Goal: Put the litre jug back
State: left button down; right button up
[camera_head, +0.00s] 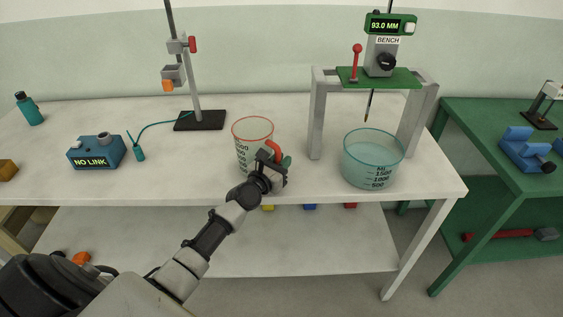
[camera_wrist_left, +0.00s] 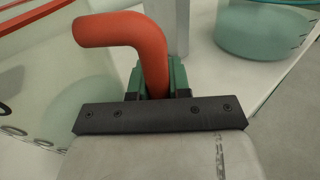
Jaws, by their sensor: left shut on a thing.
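The litre jug (camera_head: 252,133) is clear with a red rim, dark markings and a red handle. It stands upright on or just above the white bench; I cannot tell which. My left gripper (camera_head: 276,158) is at the jug's right side, shut on the red handle. In the left wrist view the red handle (camera_wrist_left: 152,55) rises between the green finger pads of my left gripper (camera_wrist_left: 157,82). The jug's clear wall (camera_wrist_left: 50,95) fills the left of that view. The jug looks empty. My right gripper is not in view.
A larger beaker of teal liquid (camera_head: 372,165) stands right of the jug, under a grey frame (camera_head: 317,115) with a gauge reading 93.0 MM. A clamp stand (camera_head: 200,121) and a NO LINK box (camera_head: 95,151) stand left. The bench's front edge is close.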

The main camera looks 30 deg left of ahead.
pick_arm(q)
jog(key=c, duration=1.1)
grip_release()
jog(key=shift+o, duration=0.2)
